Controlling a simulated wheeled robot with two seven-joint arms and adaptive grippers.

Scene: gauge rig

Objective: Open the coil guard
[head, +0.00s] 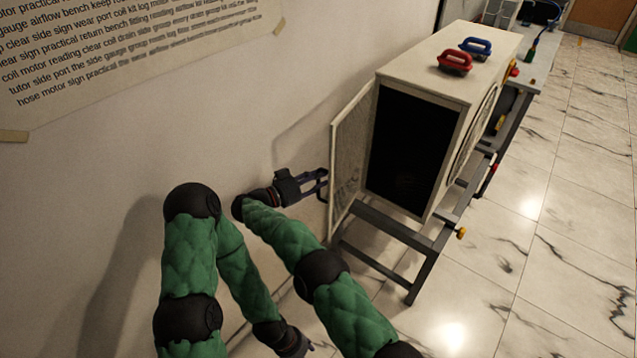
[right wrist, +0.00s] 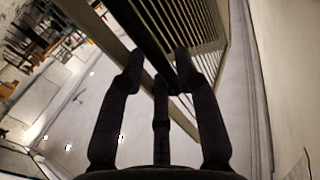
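The coil guard (head: 350,152) is a pale mesh panel in the head view. It stands swung out from the left side of the white unit (head: 440,70), and the dark coil face (head: 410,142) is exposed beside it. My right gripper (head: 324,182) is at the guard's outer side, close to the wall, with its fingers apart; I cannot tell whether they touch the panel. The right wrist view shows these spread fingers (right wrist: 158,70) with nothing between them, near a slatted surface (right wrist: 185,40). My left gripper (head: 298,345) is low at the bottom edge, its fingers mostly hidden.
The unit stands on a grey metal frame (head: 390,225). The wall (head: 200,110) is close behind my right gripper. The marble floor (head: 560,230) at right is clear.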

